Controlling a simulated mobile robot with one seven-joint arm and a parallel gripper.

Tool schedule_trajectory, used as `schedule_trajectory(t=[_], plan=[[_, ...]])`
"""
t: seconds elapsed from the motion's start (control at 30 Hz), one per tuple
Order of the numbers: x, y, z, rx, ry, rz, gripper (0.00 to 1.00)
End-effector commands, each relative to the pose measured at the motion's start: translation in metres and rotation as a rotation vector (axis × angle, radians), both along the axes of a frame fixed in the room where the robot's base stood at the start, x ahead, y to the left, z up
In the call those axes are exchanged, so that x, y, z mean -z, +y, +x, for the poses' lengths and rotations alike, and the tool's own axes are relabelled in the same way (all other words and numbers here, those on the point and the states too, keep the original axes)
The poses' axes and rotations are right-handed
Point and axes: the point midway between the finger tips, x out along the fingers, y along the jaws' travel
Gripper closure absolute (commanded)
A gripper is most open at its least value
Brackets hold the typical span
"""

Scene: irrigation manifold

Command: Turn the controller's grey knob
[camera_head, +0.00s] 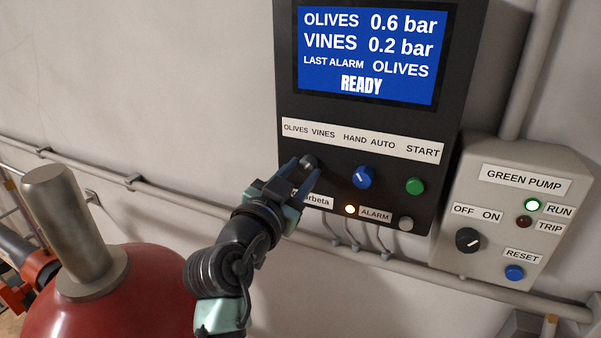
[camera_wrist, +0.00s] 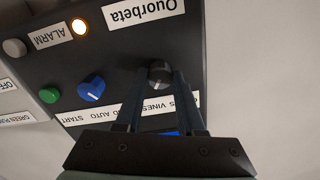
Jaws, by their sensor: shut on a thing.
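The controller (camera_head: 455,55) is a dark wall box with a blue screen reading OLIVES 0.6 bar, VINES 0.2 bar, LAST ALARM OLIVES, READY. Its dark grey knob (camera_head: 311,163) sits under the OLIVES VINES label, partly hidden by my gripper (camera_head: 299,169) in the head view. In the wrist view, which is upside down, the knob (camera_wrist: 159,72) lies between the fingertips of my gripper (camera_wrist: 160,77). The gripper is shut on the knob.
Right of the grey knob are a blue HAND AUTO knob (camera_head: 362,177) and a green START button (camera_head: 414,186). Below are a lit amber lamp (camera_head: 350,209) and a grey button (camera_head: 405,223).

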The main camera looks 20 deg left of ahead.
Motion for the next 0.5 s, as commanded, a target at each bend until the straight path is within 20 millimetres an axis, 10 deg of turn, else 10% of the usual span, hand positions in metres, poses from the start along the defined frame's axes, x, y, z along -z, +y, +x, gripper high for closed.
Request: schedule_trajectory(t=[0.5], plan=[[0.0004,0.0,-0.0001,0.0,0.002,-0.051,1.0]])
